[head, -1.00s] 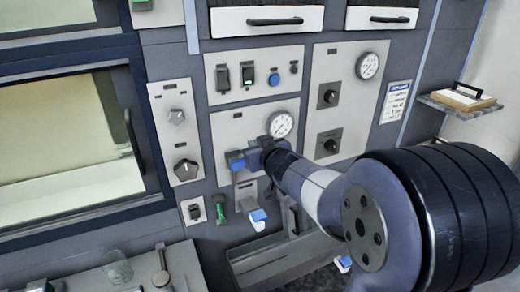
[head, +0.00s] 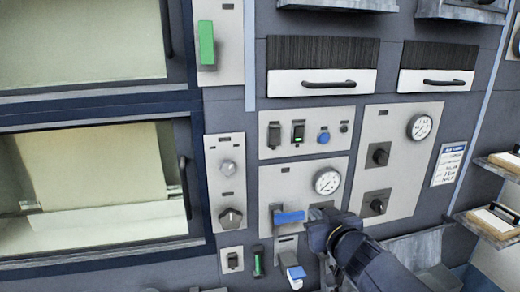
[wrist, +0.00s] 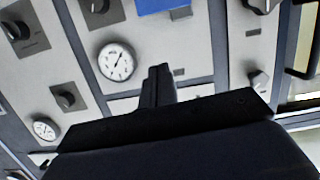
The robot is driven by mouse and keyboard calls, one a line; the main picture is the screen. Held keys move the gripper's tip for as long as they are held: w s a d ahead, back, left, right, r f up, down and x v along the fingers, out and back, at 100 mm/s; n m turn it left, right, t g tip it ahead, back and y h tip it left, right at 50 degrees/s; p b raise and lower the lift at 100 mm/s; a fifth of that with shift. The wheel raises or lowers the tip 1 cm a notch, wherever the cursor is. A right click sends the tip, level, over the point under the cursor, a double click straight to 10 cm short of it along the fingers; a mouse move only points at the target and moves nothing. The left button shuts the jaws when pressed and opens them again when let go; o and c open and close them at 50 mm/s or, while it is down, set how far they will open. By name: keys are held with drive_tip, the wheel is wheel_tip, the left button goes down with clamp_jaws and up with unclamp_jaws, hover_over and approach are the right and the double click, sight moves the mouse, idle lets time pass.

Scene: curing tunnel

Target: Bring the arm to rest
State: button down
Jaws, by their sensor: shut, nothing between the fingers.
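My gripper (head: 318,214) shows at the lower middle of the head view, in front of the control panel. Its fingers are shut with nothing between them; in the wrist view the closed fingertips (wrist: 158,72) stick up above the dark gripper body. In the head view it appears just right of a blue handle (head: 290,217) and below a round gauge (head: 327,181); whether it touches the handle is not clear. In the wrist view the gauge (wrist: 116,62) is left of the fingertips and the blue handle (wrist: 163,6) is at the top edge, apart from them.
Dark knobs (head: 379,155) and a second gauge (head: 419,127) are on the panel to the right. A windowed chamber (head: 95,190) is at left. Drawers with handles (head: 322,85) are above. Shelves (head: 485,222) jut out at far right.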

drive_tip(key=b, duration=0.2)
hover_over(300, 215)
drive_tip(key=s, duration=0.3)
wheel_tip(300, 215, down, 2)
drive_tip(key=shift+w+a+f+b, duration=0.15)
drive_tip(key=shift+f+b, duration=0.3)
drive_tip(key=shift+f, duration=0.3)
drive_tip(key=shift+w+a+f+b, duration=0.1)
drive_tip(key=shift+w+f+b, duration=0.1)
drive_tip(key=shift+f+b, duration=0.45)
drive_tip(key=shift+w+a+f+b, duration=0.15)
drive_tip(key=shift+f+b, duration=0.15)
drive_tip(key=shift+f, duration=0.55)
drive_tip(key=shift+d, duration=0.1)
drive_tip(key=shift+s, duration=0.1)
